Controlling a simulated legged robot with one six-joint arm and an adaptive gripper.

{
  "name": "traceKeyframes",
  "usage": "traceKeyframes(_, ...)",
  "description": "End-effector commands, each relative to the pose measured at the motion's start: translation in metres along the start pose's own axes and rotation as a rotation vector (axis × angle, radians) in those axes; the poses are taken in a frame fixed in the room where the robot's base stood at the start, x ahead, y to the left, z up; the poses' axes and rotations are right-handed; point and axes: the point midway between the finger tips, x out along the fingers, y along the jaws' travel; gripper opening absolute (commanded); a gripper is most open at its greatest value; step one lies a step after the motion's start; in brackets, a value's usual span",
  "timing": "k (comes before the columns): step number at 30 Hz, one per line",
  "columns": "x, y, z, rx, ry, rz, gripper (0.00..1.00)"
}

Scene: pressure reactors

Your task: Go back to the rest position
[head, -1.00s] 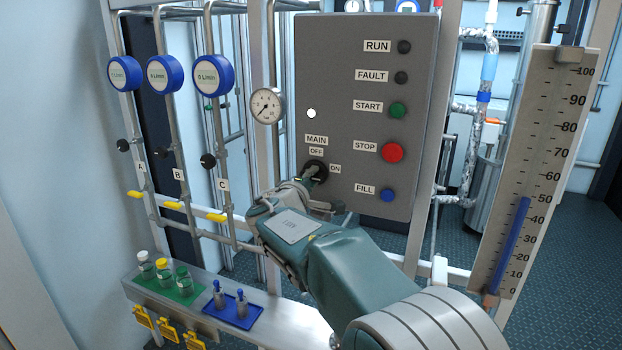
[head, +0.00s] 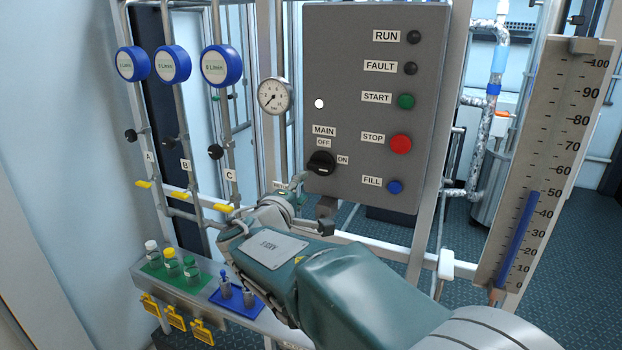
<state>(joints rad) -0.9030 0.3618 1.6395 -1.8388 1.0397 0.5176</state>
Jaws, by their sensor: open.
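My gripper (head: 309,207) is in the middle of the head view, just below the lower left part of the grey control panel (head: 374,60). Its fingers are spread apart with nothing seen between them.
At left are blue-rimmed flow meters (head: 221,66), valves with yellow handles (head: 223,208) and a pressure gauge (head: 275,96). A shelf (head: 215,297) below holds capped bottles (head: 171,263) and a blue tray (head: 238,306). A tall scale (head: 545,150) stands at right.

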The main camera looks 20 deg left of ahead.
Motion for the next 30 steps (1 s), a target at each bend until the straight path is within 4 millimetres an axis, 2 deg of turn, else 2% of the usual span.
traceKeyframes(3, -0.015, 0.000, -0.001, 0.000, 0.002, 0.000, 0.61)
traceKeyframes(6, -0.021, 0.000, 0.000, -0.001, -0.001, 0.000, 0.61)
traceKeyframes(20, -0.022, 0.000, 0.000, 0.000, -0.001, 0.000, 0.61)
traceKeyframes(22, -0.020, 0.000, 0.007, 0.005, -0.013, -0.008, 0.61)
traceKeyframes(23, -0.019, 0.001, 0.013, 0.010, -0.026, -0.018, 0.61)
traceKeyframes(26, -0.010, 0.002, 0.055, 0.043, -0.102, -0.079, 0.61)
traceKeyframes(30, -0.006, -0.002, 0.148, 0.136, -0.271, -0.226, 0.61)
